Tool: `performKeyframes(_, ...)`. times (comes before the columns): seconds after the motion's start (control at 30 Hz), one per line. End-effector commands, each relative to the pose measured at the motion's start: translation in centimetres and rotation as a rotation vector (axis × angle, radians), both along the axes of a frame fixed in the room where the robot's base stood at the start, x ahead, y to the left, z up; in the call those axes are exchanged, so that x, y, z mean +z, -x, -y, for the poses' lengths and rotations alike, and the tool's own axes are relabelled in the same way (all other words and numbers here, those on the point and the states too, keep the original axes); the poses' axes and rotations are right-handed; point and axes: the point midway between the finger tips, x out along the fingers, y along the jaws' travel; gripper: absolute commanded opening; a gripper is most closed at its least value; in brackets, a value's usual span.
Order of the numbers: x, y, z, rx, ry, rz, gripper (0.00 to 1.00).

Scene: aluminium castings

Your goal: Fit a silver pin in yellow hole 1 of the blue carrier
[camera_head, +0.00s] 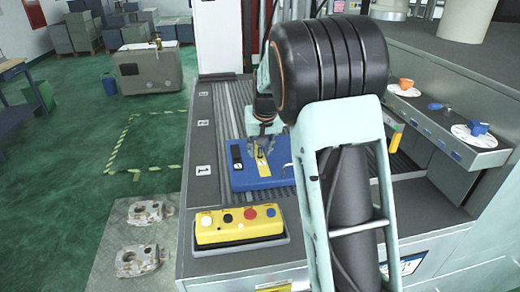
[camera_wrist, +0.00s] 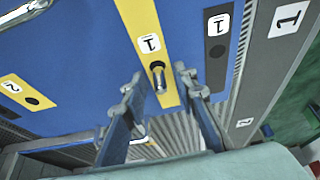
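The blue carrier (camera_head: 240,180) lies on the grey ribbed bed; its blue top (camera_wrist: 75,50) fills much of the wrist view. A silver pin (camera_wrist: 160,80) stands at the dark hole on the yellow strip labelled 1 (camera_wrist: 143,20), its lower end apparently inside the hole; how deep I cannot tell. My gripper (camera_wrist: 160,80) is open, its two fingers on either side of the pin with a visible gap to each. In the head view my gripper (camera_head: 262,150) is over the carrier beside the yellow strip (camera_head: 262,166).
A dark strip labelled 1 (camera_wrist: 217,50) and a yellow strip labelled 2 (camera_wrist: 20,92) flank the hole. A yellow button box (camera_head: 238,226) stands in front of the carrier. A grey shelf (camera_head: 440,130) with small parts is at right. Castings (camera_head: 140,260) lie at lower left.

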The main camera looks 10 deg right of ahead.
Motion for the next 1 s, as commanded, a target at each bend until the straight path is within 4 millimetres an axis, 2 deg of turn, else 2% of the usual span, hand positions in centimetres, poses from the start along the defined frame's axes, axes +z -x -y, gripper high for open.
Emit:
performKeyframes(0.17,0.9,0.2,0.0,0.000,0.000,0.002,0.27)
performKeyframes(0.27,2.4,0.8,0.0,0.000,-0.001,0.005,0.27)
performKeyframes(0.5,7.4,2.8,0.0,0.001,-0.001,0.005,0.27)
performKeyframes(0.7,10.3,4.1,0.0,0.000,-0.001,0.002,0.27)
performKeyframes(1.0,11.4,4.6,0.0,0.000,0.000,-0.001,0.27)
